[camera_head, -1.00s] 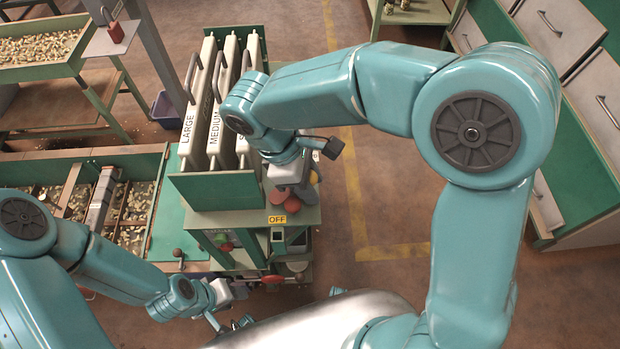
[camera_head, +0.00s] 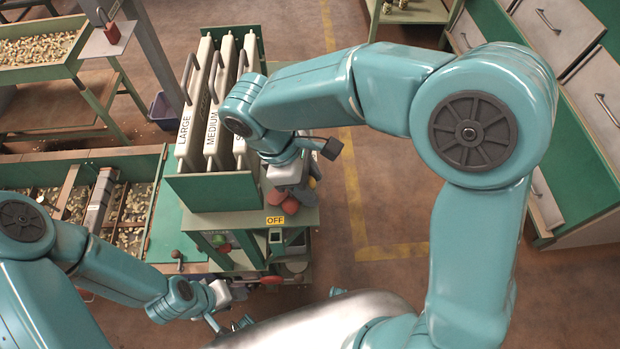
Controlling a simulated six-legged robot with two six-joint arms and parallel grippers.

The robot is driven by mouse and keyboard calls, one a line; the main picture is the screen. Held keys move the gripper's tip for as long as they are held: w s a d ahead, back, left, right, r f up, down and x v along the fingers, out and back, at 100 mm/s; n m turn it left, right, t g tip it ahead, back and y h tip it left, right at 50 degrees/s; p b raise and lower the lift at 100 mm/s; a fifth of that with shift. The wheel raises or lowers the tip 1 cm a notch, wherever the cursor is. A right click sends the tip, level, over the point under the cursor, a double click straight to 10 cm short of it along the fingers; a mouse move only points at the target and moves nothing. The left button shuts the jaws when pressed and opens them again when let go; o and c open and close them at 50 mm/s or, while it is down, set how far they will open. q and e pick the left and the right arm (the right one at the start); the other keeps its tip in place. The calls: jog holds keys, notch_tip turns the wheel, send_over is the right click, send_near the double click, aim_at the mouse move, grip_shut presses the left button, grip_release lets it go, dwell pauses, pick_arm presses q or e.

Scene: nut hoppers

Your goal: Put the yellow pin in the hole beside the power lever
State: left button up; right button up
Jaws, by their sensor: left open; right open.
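My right gripper (camera_head: 290,190) points down over the front right of the green machine (camera_head: 225,190), close to two red knobs. Its wrist hides most of that spot, and its fingertips are hard to make out; I take it as open. A small yellow patch (camera_head: 312,183) shows just right of the gripper; I cannot tell if it is the yellow pin. An OFF label (camera_head: 275,220) sits on the machine's front edge below the gripper. The hole and the power lever cannot be made out. My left gripper (camera_head: 228,308) is open and empty, low in front of the machine.
Upright plates marked LARGE (camera_head: 184,130) and MEDIUM (camera_head: 212,130) stand in the rack left of my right wrist. A bin of nuts (camera_head: 160,205) is at left. A red handle (camera_head: 270,281) is low on the machine. The floor to the right is clear up to the drawers (camera_head: 580,80).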

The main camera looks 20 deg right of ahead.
jog(key=shift+s+a, duration=0.15)
jog(key=shift+a, duration=0.1)
jog(key=p+v, duration=0.3)
jog(key=v, duration=1.3)
jog(key=shift+w, duration=0.3)
jog(key=shift+s+r, duration=0.1)
jog(key=shift+d, duration=0.1)
